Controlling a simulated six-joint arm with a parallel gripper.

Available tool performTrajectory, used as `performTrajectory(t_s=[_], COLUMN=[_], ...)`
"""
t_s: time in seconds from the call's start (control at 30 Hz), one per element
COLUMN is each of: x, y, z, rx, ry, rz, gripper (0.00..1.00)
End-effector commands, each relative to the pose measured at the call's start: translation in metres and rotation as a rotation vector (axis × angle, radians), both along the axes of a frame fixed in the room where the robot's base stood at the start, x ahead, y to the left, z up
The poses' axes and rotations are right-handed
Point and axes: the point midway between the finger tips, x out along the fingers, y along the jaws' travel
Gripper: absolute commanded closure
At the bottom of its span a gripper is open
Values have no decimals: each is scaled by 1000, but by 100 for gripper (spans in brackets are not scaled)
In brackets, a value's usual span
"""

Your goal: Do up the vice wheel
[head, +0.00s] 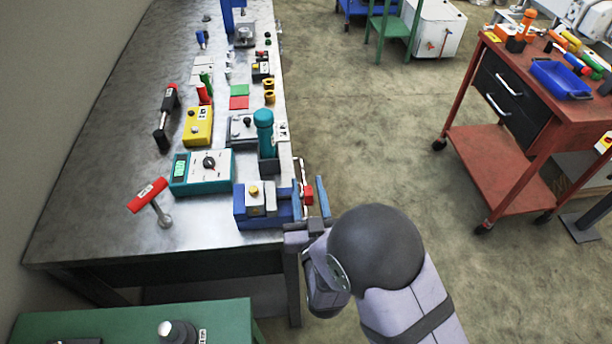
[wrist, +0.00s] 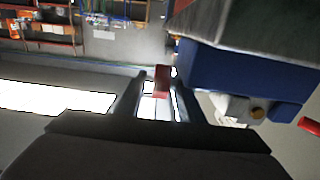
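The blue vice (head: 265,207) sits at the bench's right edge, with a grey block and brass knob on top. It fills the upper right of the wrist view (wrist: 240,80). A red part (head: 308,194), seemingly the vice wheel's handle or hub, stands out from the vice's right side. My gripper (head: 309,184) reaches up there with its fingers on either side of the red part. In the wrist view my gripper (wrist: 157,76) is open, and the red part (wrist: 162,82) lies between the fingers with gaps on both sides. The rest of the wheel is hard to make out.
A teal meter (head: 203,171), a red-handled tool (head: 149,195) and a teal cylinder (head: 264,130) stand near the vice on the metal bench (head: 120,120). A red trolley (head: 530,125) stands to the right. The floor between is clear.

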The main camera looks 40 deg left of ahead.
Motion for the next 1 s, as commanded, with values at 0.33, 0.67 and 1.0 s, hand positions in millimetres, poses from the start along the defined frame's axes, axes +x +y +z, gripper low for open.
performTrajectory(t_s=[0.33,0.67,1.0], x=[21,22,22], y=[20,22,22], z=[0,0,-1], rx=[-1,-1,4], ry=[-1,-1,-6], rz=[0,1,1], gripper=[66,68,100])
